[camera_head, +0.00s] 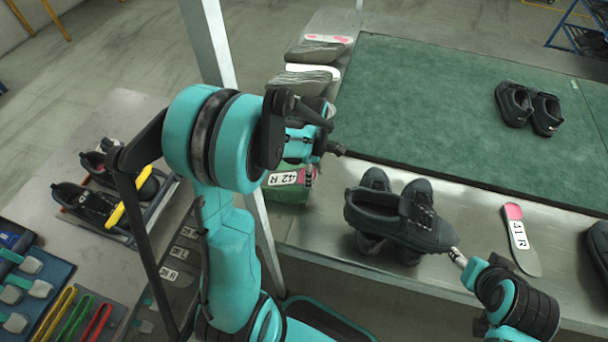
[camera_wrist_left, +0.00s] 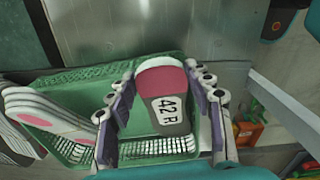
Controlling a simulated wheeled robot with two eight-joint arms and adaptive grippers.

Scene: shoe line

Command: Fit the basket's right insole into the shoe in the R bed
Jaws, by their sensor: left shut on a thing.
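My left gripper (camera_wrist_left: 163,112) is shut on an insole (camera_wrist_left: 172,105) with a red-pink heel end and a "42 R" label. The green basket (camera_wrist_left: 155,147) is below and behind it in the left wrist view. In the head view the gripper (camera_head: 312,160) is partly hidden by its own arm, with the insole (camera_head: 285,179) low at the basket (camera_head: 288,197). Two black shoes (camera_head: 85,203) sit at the left by a yellow bar; I cannot tell which bed is R. My right gripper (camera_head: 458,257) is at the toe of a black shoe (camera_head: 425,230); its fingers are unclear.
Stacked grey insoles (camera_head: 305,80) lie behind the basket. A loose "41 R" insole (camera_head: 520,240) lies on the metal bench. Black shoes (camera_head: 528,107) stand on the green mat (camera_head: 430,110). A metal post (camera_head: 222,60) rises near my left arm. Coloured tools lie lower left.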

